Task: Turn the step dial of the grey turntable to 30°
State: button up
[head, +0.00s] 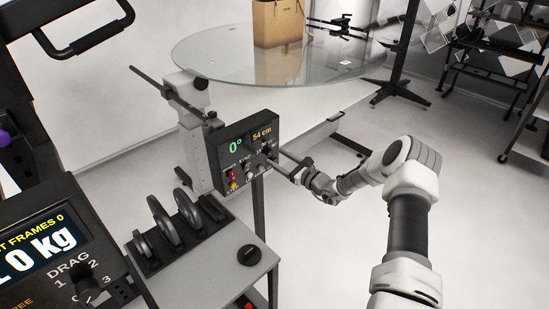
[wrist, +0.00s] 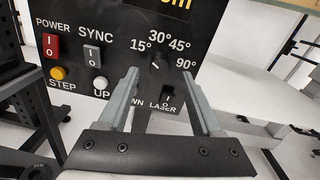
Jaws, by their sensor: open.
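The control panel (head: 222,160) of the turntable shows a green 0° and an orange 54 cm in the head view. In the wrist view the step dial (wrist: 157,64) is a small dark knob with a short light mark. The labels 15°, 30°, 45° and 90° run around it. The mark seems to point up and left, towards 15°. My gripper (wrist: 161,74) is open and empty, with one finger on each side of the dial in the picture. I cannot tell whether the fingers touch the panel. In the head view my gripper (head: 284,162) is at the panel's right side.
The glass turntable disc (head: 205,61) holds a cardboard box (head: 277,25) and a drone (head: 338,27). A red power switch (wrist: 51,46), yellow step button (wrist: 57,73), sync switch (wrist: 93,56) and laser switch (wrist: 168,99) surround the dial. A grey cart (head: 205,262) stands below.

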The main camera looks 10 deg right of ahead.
aim_at(269, 152)
jog(key=shift+x, duration=1.2)
grip_shut()
